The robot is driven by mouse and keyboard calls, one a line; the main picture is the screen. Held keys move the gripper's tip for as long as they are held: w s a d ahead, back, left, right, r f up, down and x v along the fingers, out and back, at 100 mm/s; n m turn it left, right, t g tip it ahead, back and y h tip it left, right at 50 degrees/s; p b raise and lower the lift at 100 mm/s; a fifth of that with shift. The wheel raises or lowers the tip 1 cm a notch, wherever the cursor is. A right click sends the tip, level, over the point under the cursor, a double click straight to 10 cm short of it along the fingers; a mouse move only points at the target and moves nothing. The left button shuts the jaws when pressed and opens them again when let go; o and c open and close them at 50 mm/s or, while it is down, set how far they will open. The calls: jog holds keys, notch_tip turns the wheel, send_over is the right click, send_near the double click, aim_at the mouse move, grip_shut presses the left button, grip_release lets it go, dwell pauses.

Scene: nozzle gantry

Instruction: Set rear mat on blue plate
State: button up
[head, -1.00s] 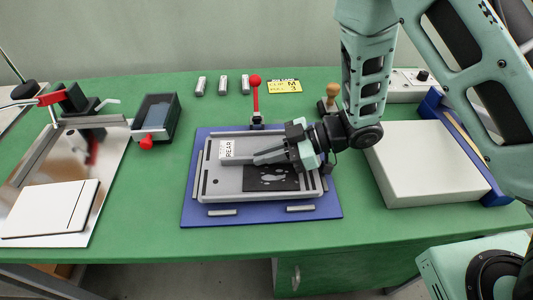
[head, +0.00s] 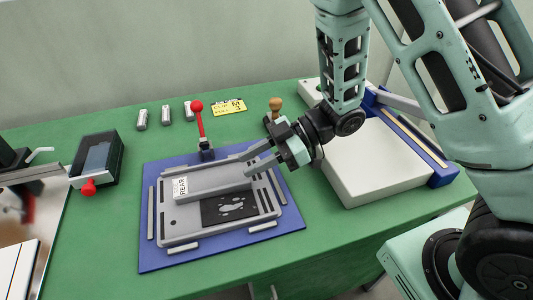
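The rear mat (head: 216,181), a grey bar with a white label reading REAR at its left end, lies across the upper part of a grey frame on the blue plate (head: 155,259). A black sheet with a pale blotch shows on the frame (head: 180,232) in front of it. My gripper (head: 251,161) is open and empty, just above and beyond the mat's right end, with its two fingers pointing left. It looks apart from the mat; the exact gap is hard to tell.
A red-knobbed lever (head: 201,128) stands at the plate's back edge. A stamp with a wooden handle (head: 275,108) is behind my gripper. A white box (head: 375,165) is to the right, a dark tray (head: 101,158) to the left. Green table is clear between tray and plate.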

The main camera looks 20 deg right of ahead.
jog(key=v, duration=0.3)
jog(key=shift+w+r, duration=0.1)
jog(key=shift+w, duration=0.1)
jog(key=w+a+r+m+t+h, duration=0.2)
jog(key=w+m+t+h, duration=0.1)
jog(key=w+t+h, duration=0.25)
jog(key=s+r+m+g+h, duration=0.2)
jog(key=s+m+g+h, duration=0.1)
jog(key=s, duration=0.8)
jog(key=s+d+r+m+g+h, duration=0.1)
jog(key=s+r+m+g+h, duration=0.1)
jog(key=s, duration=1)
jog(key=shift+s+d+r+m+g+h, duration=0.2)
jog(key=shift+m+g+h, duration=0.25)
jog(key=shift+m+h, duration=0.65)
jog(key=shift+w, duration=0.1)
